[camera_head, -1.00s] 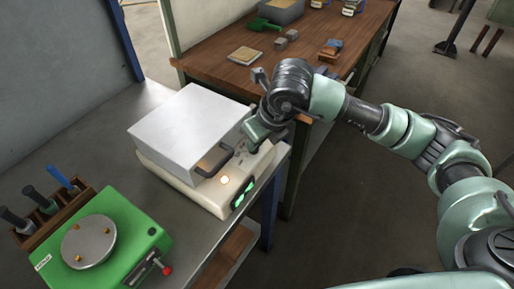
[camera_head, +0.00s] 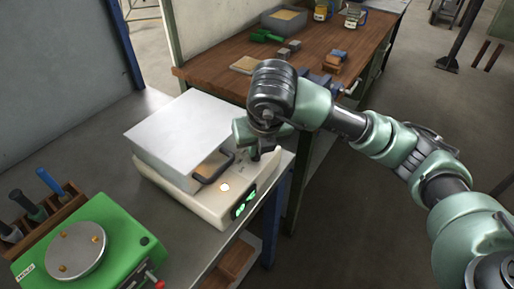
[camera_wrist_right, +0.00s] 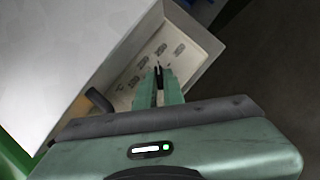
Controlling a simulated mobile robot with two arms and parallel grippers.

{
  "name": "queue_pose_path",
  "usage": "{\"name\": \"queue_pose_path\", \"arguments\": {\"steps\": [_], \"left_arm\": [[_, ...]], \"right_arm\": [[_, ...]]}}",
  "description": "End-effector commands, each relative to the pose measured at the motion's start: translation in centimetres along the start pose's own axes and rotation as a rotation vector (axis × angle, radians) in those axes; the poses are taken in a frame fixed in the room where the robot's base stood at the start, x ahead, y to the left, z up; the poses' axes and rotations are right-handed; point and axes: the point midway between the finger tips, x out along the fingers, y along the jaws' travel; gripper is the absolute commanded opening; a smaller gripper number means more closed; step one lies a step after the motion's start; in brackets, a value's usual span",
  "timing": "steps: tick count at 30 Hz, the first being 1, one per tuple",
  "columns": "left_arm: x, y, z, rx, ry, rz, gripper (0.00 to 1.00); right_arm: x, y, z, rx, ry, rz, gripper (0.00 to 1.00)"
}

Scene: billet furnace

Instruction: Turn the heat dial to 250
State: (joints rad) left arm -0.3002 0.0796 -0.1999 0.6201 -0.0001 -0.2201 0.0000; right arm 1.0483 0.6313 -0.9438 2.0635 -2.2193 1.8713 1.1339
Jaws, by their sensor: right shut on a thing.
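The furnace (camera_head: 182,127) has a pale box body with a dark handle (camera_head: 214,167) and a cream base (camera_head: 192,198). My right gripper (camera_head: 257,151) is at the right end of the base's top panel, where the arm hides the dial in the head view. In the right wrist view, the gripper's two green fingers (camera_wrist_right: 159,84) are close together, shut on the heat dial. Only a small dark tip of the dial (camera_wrist_right: 158,66) shows beyond them. Several printed numbers surround it, too small to read surely. My left gripper is not in view.
A green device (camera_head: 90,250) with a round metal plate stands on the grey bench at lower left, beside a wooden tool rack (camera_head: 45,215). A wooden table (camera_head: 225,72) with a tub and small blocks stands behind.

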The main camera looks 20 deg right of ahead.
Motion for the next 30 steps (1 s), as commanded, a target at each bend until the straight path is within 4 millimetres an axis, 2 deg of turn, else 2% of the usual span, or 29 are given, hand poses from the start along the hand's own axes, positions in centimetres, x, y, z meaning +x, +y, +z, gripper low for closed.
{"name": "queue_pose_path", "arguments": {"steps": [7,8,9,10,20,23,30], "left_arm": [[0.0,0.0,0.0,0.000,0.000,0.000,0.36],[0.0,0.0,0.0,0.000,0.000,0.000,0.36],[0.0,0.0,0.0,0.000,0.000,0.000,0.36],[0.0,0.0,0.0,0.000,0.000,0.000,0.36],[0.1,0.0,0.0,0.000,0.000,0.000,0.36],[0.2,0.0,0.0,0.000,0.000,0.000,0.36],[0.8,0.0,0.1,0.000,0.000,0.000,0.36]], "right_arm": [[0.1,0.0,-0.1,-0.002,0.004,0.000,0.00],[0.1,0.0,-0.1,-0.002,0.004,0.000,0.17],[0.1,0.0,-0.1,-0.002,0.004,0.000,0.28],[0.1,0.0,-0.1,-0.002,0.004,0.000,0.31],[-0.2,0.0,0.0,-0.002,0.000,0.001,0.31],[-1.1,0.0,0.1,-0.002,-0.002,0.001,0.31],[-5.2,0.1,0.1,-0.004,-0.003,0.002,0.31]]}}
